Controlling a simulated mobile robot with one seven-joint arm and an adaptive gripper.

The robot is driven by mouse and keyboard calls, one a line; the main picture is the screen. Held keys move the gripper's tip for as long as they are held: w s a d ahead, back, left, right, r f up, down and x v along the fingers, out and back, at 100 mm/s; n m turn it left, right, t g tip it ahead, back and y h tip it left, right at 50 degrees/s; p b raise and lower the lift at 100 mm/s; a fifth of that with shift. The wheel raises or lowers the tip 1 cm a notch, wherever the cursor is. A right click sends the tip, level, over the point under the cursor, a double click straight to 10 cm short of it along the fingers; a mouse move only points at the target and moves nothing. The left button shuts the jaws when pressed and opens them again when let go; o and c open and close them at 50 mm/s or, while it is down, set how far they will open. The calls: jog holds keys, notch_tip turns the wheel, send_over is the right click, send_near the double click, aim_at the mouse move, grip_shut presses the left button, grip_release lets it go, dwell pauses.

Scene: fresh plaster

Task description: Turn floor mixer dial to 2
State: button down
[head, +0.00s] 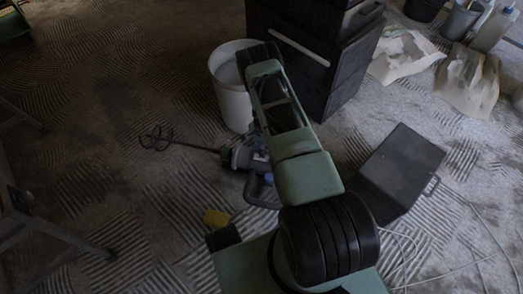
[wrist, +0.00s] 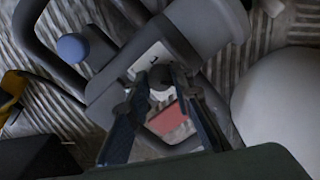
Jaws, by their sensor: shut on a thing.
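The floor mixer (head: 241,156) lies on the floor in the head view, its paddle (head: 157,138) pointing left. In the wrist view its grey body (wrist: 205,25) fills the upper middle, with a blue knob (wrist: 73,48) at the left. A white label with a dark mark, perhaps a 1, sits just above the small dark dial (wrist: 161,84). My gripper (wrist: 160,80) is shut on the dial, one finger on each side. The dial's pointer is hidden, so I cannot read its setting. A red patch shows between the fingers. In the head view my arm hides the gripper.
A white bucket (head: 231,103) stands behind the mixer, beside a black drawer cabinet (head: 330,60). A black box (head: 398,165) and loose cables (head: 480,225) lie to the right. The floor at left is mostly open.

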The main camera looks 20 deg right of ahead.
jog(key=n, duration=1)
jog(key=shift+n, duration=0.4)
dwell(0.4)
jog(key=c, duration=1.7)
grip_release()
jog(key=r, duration=1.2)
jog(key=shift+s+d, duration=0.1)
jog(key=shift+d, duration=0.1)
